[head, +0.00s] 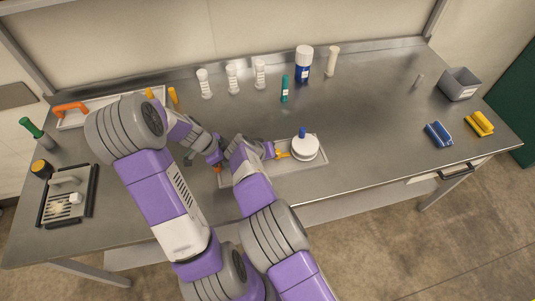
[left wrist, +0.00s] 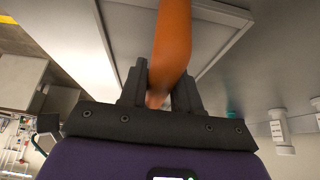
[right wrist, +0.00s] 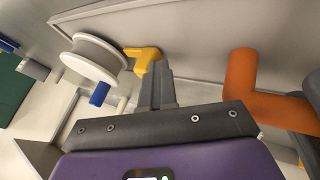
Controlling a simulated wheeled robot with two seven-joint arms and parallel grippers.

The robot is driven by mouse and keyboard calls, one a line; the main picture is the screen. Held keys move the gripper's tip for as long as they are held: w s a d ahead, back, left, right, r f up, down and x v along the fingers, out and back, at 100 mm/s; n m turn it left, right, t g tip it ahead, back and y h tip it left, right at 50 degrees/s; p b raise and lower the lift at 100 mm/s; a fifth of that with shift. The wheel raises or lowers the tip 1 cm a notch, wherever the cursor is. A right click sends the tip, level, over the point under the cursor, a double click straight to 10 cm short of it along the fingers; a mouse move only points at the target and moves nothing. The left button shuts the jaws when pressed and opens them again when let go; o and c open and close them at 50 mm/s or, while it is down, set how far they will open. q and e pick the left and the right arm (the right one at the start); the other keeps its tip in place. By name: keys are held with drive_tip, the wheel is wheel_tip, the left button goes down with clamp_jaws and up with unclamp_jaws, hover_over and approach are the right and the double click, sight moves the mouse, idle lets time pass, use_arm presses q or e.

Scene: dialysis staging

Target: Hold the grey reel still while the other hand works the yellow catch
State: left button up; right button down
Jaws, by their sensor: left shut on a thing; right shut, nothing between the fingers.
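The grey reel (head: 305,150), pale with a blue knob on it, sits at the right end of a shallow tray; it also shows in the right wrist view (right wrist: 92,60). The yellow catch (head: 283,154) lies just left of the reel, an angled piece in the right wrist view (right wrist: 147,55). My right gripper (right wrist: 157,72) is shut and empty, its tips at the catch; I cannot tell whether they touch. My left gripper (left wrist: 160,95) is shut on an orange bar (left wrist: 172,40), left of the reel and apart from it. The bar is mostly hidden in the head view.
The shallow tray (head: 318,171) lies near the table's front edge. White bottles (head: 232,80), a blue-and-white canister (head: 303,64) and a teal tube (head: 284,88) stand behind. Blue (head: 439,134) and yellow (head: 480,124) blocks and a grey bin (head: 460,84) are at right.

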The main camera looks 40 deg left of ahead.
drive_tip(key=v, duration=1)
use_arm(q)
drive_tip(key=o, duration=1.1)
drive_tip(key=shift+c, duration=0.2)
drive_tip(key=shift+o, duration=0.4)
drive_tip(key=shift+o, duration=0.8)
drive_tip(key=shift+r, duration=0.1)
drive_tip(key=shift+r+p, duration=2)
drive_tip(key=shift+r, duration=1.9)
use_arm(e)
drive_tip(key=shift+r, duration=2)
